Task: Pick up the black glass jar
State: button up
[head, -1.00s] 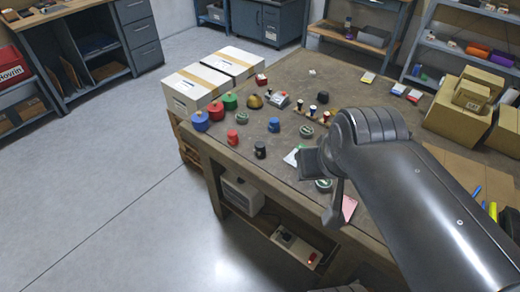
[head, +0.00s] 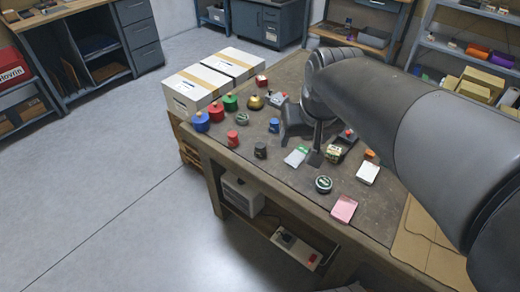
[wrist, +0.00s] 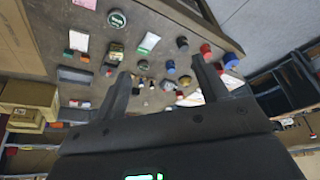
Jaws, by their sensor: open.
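A small dark jar (head: 260,151), which looks like the black glass jar, stands upright near the table's front-left edge, left of a white-green card. It also shows in the wrist view (wrist: 182,43), near a red jar and a blue jar. My gripper (head: 300,150) is over the table, to the right of the dark jar and apart from it. In the wrist view my gripper (wrist: 160,70) has its two fingers wide apart with nothing held between them. My arm and gripper hide part of the table's back half.
Close to the dark jar stand a small red jar (head: 233,139) and a small blue jar (head: 274,125). Larger blue (head: 201,122), red (head: 216,112) and green (head: 230,103) containers line the left edge. A round tin (head: 323,184) and pink card (head: 344,209) lie in front.

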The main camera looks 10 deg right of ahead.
jog(key=w+a+f+g, duration=0.2)
jog(key=w+f, duration=0.1)
jog(key=w, duration=0.7)
jog(key=g, duration=0.2)
send_near(260, 145)
jog(key=shift+s+a, duration=0.1)
notch_tip(260, 145, down, 6)
jog(key=shift+r, duration=0.2)
jog(key=shift+w+f, duration=0.2)
jog(key=shift+f, duration=2.7)
jog(key=shift+c, duration=0.6)
jog(key=c, duration=1)
jog(key=shift+r, duration=0.1)
jog(key=shift+c, duration=0.2)
